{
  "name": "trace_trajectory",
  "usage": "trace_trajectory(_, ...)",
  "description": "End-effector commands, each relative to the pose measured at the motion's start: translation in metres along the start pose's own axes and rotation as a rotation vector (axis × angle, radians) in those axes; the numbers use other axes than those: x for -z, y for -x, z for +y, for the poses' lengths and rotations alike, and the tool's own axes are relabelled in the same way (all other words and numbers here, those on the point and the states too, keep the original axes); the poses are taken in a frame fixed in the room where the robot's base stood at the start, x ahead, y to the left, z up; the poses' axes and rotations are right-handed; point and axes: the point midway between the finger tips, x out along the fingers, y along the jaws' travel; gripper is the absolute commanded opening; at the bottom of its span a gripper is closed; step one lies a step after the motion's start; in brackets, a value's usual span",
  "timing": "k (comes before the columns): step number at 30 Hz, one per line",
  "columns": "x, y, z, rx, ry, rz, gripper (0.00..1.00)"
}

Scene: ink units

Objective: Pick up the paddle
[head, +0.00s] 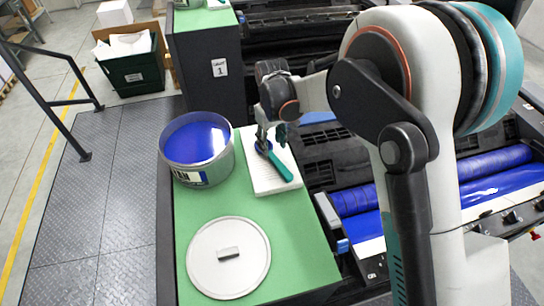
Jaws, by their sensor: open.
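The paddle (280,168) has a teal handle and lies slantwise on a white pad (262,182) on the green counter top. Its upper end is partly hidden by my gripper. My gripper (270,143) is open and points down over the upper end of the paddle, close to it. I cannot tell whether the fingers touch the paddle.
A tin of blue ink (197,150) stands just left of the pad. A round metal lid (228,258) lies on the green top (300,255) in front. Blue ink rollers (480,166) are at the right. A dark green crate (133,72) stands on the floor behind.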

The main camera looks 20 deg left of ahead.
Motion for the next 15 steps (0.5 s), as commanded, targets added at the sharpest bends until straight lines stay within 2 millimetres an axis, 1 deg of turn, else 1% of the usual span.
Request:
trace_trajectory(5, -0.003, -0.013, 0.001, 0.0, -0.001, 0.0, 0.44)
trace_trajectory(9, -0.008, -0.033, 0.001, 0.0, -0.001, 0.0, 0.44)
trace_trajectory(12, -0.008, -0.046, 0.001, 0.0, 0.0, 0.0, 0.44)
trace_trajectory(15, -0.008, -0.053, 0.001, 0.0, -0.001, 0.0, 0.44)
